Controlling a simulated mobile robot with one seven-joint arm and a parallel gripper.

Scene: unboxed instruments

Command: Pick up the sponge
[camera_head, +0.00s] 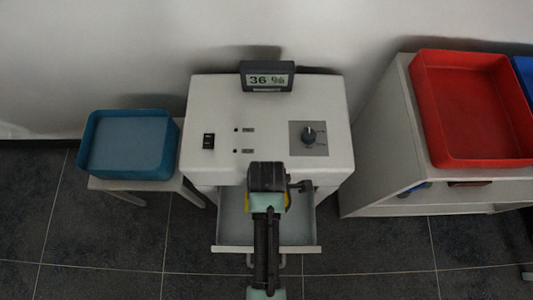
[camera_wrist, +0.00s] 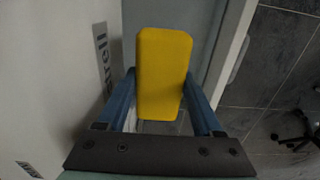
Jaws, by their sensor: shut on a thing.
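The yellow sponge (camera_wrist: 163,70) is between the two blue fingers of my gripper (camera_wrist: 158,92) in the wrist view, with a finger against each side. In the head view my gripper (camera_head: 268,205) is over the open drawer (camera_head: 234,222) at the front of the white instrument, and the arm hides most of it. Only thin yellow edges of the sponge (camera_head: 288,200) show there. I cannot tell whether the sponge still touches the drawer floor.
The white instrument (camera_head: 220,105) has a display (camera_head: 267,77) on top and a knob (camera_head: 309,135). A blue bin (camera_head: 128,145) stands on a small stool (camera_head: 140,190) at left. A red tray (camera_head: 470,110) sits on a white shelf unit (camera_head: 385,140) at right.

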